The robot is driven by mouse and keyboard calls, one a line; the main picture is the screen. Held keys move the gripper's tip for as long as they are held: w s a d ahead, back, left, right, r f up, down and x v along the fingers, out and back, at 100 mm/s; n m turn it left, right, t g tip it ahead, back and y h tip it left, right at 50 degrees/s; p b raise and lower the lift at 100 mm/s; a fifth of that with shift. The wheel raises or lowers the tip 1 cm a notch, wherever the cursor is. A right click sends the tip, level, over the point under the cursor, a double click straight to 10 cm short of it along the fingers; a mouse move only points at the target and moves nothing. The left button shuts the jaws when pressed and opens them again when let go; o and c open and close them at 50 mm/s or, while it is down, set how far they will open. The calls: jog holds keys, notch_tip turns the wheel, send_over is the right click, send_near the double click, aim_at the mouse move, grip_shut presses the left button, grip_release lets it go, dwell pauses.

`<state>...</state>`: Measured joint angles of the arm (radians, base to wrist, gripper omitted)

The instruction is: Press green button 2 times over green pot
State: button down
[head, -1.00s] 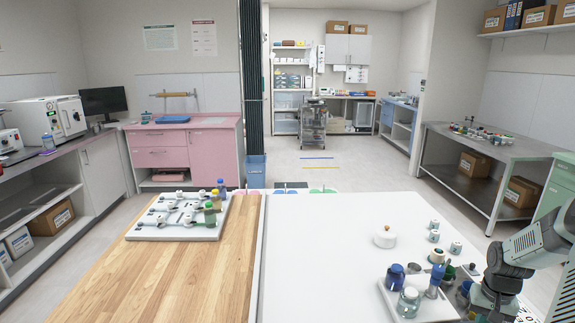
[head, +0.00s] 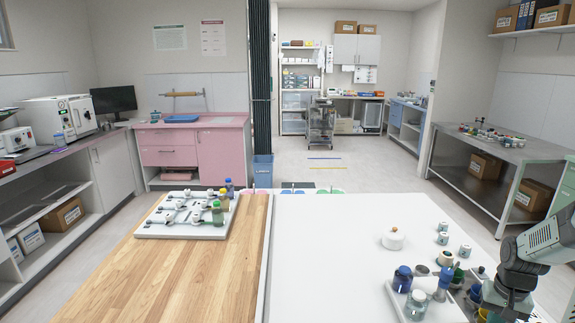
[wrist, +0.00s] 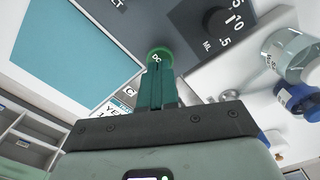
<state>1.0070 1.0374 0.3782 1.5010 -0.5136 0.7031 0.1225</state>
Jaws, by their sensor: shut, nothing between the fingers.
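A round green button (wrist: 158,56) with white letters on it shows in the wrist view on a dark grey panel. My gripper (wrist: 160,72) has its narrow green fingers together and empty. Their tips overlap the button's lower edge in the picture; I cannot tell whether they touch it. In the head view my arm shows at the lower right, and its gripper is not clearly visible. A small green dish (head: 331,191), possibly the green pot, sits at the table's far edge. I cannot make out a pot under the button.
A black knob (wrist: 216,20) stands beside number markings on the panel. A tray (head: 394,302) of blue-lidded and clear jars stands near my arm, with a white lidded pot (head: 393,239) behind. A white board (head: 160,231) with bottles is at left. The middle of the white tabletop is clear.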

jog(key=shift+f, duration=0.1)
jog(key=shift+f, duration=1.35)
jog(key=shift+r, duration=1.45)
jog(key=shift+r, duration=3)
